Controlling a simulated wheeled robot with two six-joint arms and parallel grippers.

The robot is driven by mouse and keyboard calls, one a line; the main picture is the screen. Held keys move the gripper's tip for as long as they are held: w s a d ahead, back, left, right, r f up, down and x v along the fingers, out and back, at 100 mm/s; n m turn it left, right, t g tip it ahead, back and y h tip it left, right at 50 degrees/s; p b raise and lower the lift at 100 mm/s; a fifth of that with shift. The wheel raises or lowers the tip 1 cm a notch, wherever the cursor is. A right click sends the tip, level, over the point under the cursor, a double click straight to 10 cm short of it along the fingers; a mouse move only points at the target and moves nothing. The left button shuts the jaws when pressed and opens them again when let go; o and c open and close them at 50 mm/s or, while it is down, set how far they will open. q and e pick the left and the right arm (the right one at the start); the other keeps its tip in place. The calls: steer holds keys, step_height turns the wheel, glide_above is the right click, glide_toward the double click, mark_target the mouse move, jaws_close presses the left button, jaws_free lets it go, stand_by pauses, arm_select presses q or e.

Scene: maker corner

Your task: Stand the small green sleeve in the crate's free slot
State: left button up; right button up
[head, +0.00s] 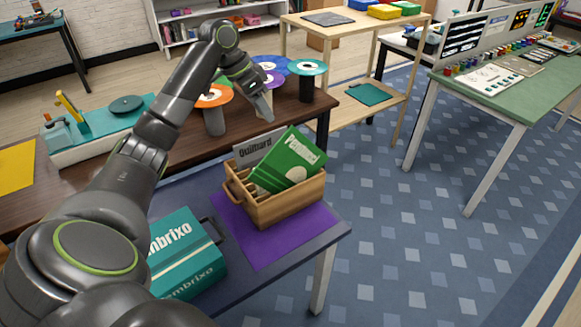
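The wooden crate (284,206) stands on a purple mat on the near table. A green sleeve (291,165) with pale lettering is in the crate, tilted and rising above the rim. A grey sleeve (247,154) with dark lettering stands behind it at the left. Pale dividers show at the crate's left; the green sleeve hides much of the inside, so I cannot tell which slot is free. My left gripper (266,108) is above and behind the crate, apart from the sleeves, near the coloured discs. Its finger gap is not clear. My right gripper is out of view.
A teal box (186,253) lies left of the crate on the near table, beside the purple mat (257,248). Blue patterned floor (420,240) is open at right.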

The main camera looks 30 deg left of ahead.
arm_select(q)
glide_above(286, 149)
steer(key=s+a, duration=0.1)
steer(key=a, duration=0.1)
step_height(286, 149, down, 6)
steer(key=shift+s+a+f+p, duration=0.1)
steer(key=shift+f+p, duration=0.05)
steer(key=shift+p, duration=0.15)
steer(key=shift+p+x, duration=0.55)
steer(key=shift+x, duration=2.15)
steer(key=shift+c, duration=0.3)
jaws_close()
